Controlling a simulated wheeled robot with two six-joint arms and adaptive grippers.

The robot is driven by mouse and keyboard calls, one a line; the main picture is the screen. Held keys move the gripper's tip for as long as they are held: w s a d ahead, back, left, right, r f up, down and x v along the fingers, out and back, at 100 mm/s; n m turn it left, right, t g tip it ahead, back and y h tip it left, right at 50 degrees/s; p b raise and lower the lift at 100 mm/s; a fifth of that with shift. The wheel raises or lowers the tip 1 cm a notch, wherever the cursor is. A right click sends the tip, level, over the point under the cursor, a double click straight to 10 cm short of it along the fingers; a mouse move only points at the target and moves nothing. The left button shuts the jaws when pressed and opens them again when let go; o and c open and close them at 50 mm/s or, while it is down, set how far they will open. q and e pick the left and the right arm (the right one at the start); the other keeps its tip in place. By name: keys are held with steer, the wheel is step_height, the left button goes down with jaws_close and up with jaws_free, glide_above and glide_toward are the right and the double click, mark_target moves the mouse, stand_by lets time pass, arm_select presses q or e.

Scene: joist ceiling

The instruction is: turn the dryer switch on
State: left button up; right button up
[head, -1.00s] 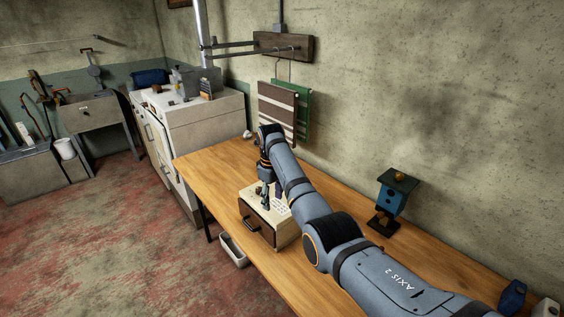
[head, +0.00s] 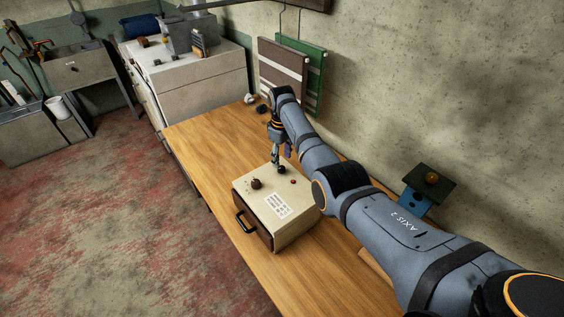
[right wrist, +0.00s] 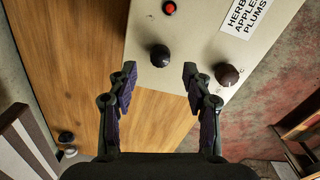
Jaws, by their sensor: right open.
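The dryer (head: 262,208) is a cream box with a dark front and black handle, standing on the wooden table. Its top has a black knob (right wrist: 160,55), a brown knob (right wrist: 227,74), a red button or lamp (right wrist: 169,7) and a white printed label (right wrist: 248,16). Which one is the switch is not marked. My right gripper (head: 277,164) is over the far edge of the dryer's top, close to the black knob. In the right wrist view my right gripper (right wrist: 159,77) is open and empty, with the black knob just beyond and between its fingertips. My left gripper is not in view.
The wooden table (head: 195,150) is clear to the left of the dryer. Striped brown and green panels (head: 283,68) hang on the wall. A white cabinet (head: 200,85) stands beyond the table.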

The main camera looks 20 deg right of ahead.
mark_target(281, 167)
steer(key=f, duration=0.4)
steer(key=shift+w, duration=0.2)
steer(key=shift+s+a, duration=0.1)
steer(key=shift+f, duration=0.1)
steer(key=c, duration=1)
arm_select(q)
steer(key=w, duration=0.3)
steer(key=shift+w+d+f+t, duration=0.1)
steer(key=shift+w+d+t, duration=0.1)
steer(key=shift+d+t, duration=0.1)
arm_select(e)
jaws_close()
